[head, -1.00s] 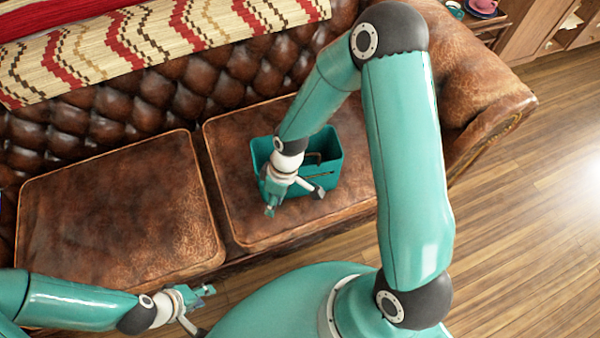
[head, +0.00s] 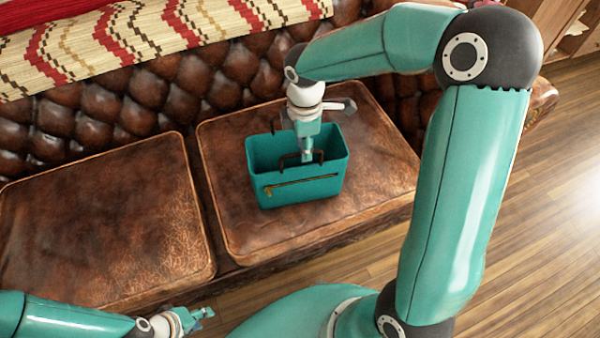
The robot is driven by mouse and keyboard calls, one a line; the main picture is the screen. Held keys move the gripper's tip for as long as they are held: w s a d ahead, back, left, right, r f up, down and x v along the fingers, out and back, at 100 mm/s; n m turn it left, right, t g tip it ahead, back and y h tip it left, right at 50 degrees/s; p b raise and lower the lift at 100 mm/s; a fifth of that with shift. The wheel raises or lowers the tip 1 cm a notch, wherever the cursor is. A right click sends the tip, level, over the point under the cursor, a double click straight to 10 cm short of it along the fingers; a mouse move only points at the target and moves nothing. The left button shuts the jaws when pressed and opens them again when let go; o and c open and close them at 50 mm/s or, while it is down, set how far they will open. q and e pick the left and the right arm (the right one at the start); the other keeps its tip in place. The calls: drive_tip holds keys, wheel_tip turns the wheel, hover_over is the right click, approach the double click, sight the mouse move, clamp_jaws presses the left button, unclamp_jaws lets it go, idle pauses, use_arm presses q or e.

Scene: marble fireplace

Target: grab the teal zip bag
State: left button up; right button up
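The teal zip bag (head: 300,193) stands upright and open-topped on the right seat cushion, with a gold zip across its front and dark handles. My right gripper (head: 328,133) is over the bag from behind. One finger points down into the bag's mouth near the front handle and the other sticks out to the right, so it is open. I cannot tell whether the lower finger touches the handle. My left gripper (head: 203,318) is at the bottom edge, away from the bag; it is partly cut off and its opening is unclear.
The brown leather sofa's right cushion (head: 225,190) has free room around the bag. The left cushion (head: 100,220) is empty. The tufted backrest (head: 165,95) rises behind, with a patterned blanket (head: 130,45) over it. Wooden floor (head: 540,200) lies at right.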

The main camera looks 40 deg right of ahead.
sight(302, 167)
wheel_tip(302, 167, down, 3)
drive_tip(key=shift+f, duration=0.2)
drive_tip(key=shift+s+a+f+b, duration=0.1)
drive_tip(key=shift+f+b, duration=0.2)
drive_tip(key=shift+f, duration=0.6)
drive_tip(key=shift+w+a+f+b, duration=0.1)
drive_tip(key=shift+f+b, duration=0.15)
drive_tip(key=shift+f, duration=0.6)
drive_tip(key=shift+s+a+f+b, duration=0.1)
drive_tip(key=shift+f+b, duration=0.2)
drive_tip(key=shift+f, duration=0.6)
clamp_jaws()
